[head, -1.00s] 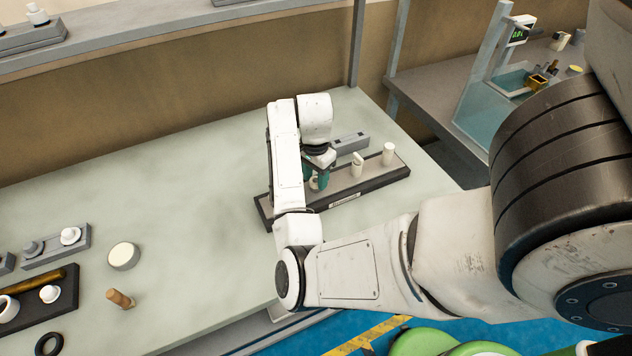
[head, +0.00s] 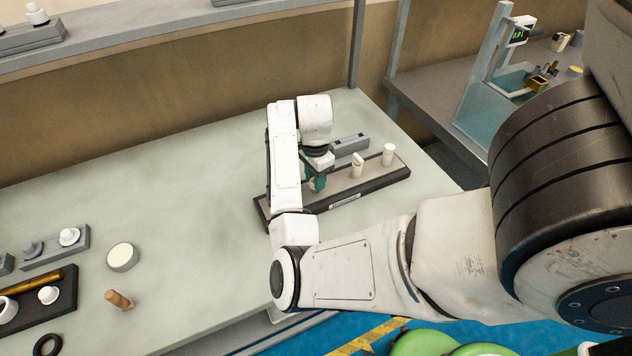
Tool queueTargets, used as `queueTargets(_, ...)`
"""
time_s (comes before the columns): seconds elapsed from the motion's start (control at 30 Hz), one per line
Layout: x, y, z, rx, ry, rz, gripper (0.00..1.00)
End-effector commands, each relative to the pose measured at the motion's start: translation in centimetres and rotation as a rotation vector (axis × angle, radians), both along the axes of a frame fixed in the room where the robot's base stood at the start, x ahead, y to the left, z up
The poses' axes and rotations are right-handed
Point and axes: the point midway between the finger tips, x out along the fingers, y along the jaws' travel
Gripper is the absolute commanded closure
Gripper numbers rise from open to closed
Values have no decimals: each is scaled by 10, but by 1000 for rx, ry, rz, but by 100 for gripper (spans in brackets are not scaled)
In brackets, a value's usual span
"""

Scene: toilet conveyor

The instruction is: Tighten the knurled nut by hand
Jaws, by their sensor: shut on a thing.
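My gripper (head: 316,182), with green fingers, points down over the left half of a dark-edged board (head: 345,199) on the bench. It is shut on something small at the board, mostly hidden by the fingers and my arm. The knurled nut cannot be made out there. Two white upright parts stand on the same board to the right of my gripper: a middle one (head: 357,165) and a cylinder near the right end (head: 388,154).
A grey block (head: 350,143) lies behind the board. At the left are a round pale disc (head: 123,257), a wooden-handled piece (head: 119,300), a grey rack (head: 54,247) and a dark tray (head: 66,297). The bench (head: 190,200) between is clear.

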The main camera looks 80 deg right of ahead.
Motion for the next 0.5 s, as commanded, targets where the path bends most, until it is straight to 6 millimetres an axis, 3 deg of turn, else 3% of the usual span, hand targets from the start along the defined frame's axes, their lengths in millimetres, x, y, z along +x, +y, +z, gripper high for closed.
queueTargets(0.1, 0, 0, 0, -1, 1, -25, 59)
queueTargets(0.5, 0, 0, 8, -1, -1, -21, 59)
